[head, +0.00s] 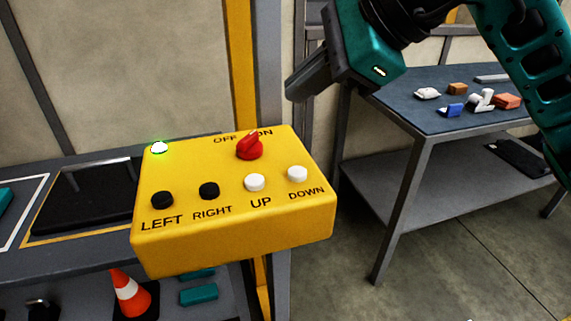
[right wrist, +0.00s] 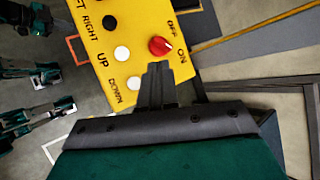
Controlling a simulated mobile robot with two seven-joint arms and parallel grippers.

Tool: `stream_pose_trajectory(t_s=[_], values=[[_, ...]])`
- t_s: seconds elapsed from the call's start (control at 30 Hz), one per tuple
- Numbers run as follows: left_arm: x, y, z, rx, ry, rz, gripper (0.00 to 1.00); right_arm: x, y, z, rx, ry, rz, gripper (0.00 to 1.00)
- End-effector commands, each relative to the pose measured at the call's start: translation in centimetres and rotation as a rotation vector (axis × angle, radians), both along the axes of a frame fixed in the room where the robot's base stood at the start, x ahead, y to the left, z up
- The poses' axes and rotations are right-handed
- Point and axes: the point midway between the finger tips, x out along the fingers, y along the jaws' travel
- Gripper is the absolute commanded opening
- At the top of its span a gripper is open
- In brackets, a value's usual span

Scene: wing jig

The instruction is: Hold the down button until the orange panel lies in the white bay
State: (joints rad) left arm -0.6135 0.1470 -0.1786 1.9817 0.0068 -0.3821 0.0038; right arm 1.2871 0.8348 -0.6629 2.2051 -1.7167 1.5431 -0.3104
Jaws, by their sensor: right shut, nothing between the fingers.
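A yellow control box (head: 235,220) fills the middle of the head view. Its white DOWN button (head: 297,174) is at the right end, beside the white UP button (head: 254,182). My right gripper (head: 292,90) is shut and empty, above and behind the box's right side, apart from the buttons. In the right wrist view its closed fingertips (right wrist: 157,70) overlap the box edge near the red knob (right wrist: 160,46), with the DOWN button (right wrist: 133,83) to their left. A white-outlined area (head: 38,200) shows partly at the far left; I cannot tell if it is the white bay. I cannot make out the orange panel.
The green lamp (head: 159,147) on the box is lit, and the red knob points toward ON. Black LEFT (head: 162,200) and RIGHT (head: 209,190) buttons sit left of UP. A traffic cone (head: 130,294) stands lower left. A side table (head: 405,105) with small parts is at right.

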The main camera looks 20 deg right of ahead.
Motion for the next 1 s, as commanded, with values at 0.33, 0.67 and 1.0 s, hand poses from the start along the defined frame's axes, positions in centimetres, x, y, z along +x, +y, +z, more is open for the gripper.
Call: stream_pose_trajectory(t_s=[0.33, 0.67, 1.0], values=[[0.0, -0.1, 0.0, -0.001, 0.0, -0.002, 0.0, 0.0, 0.0, -0.1, 0.0, 0.0, 0.0, 0.0], [0.0, -0.4, -1.3, -0.01, 0.006, -0.004, 0.0, 0.0, 0.0, -2.5, 0.0, 0.001, 0.001, 0.0], [0.5, -2.1, -2.9, -0.038, 0.004, -0.03, 0.0, 0.0, 0.0, -7.5, -0.001, 0.0, 0.001, 0.0]])
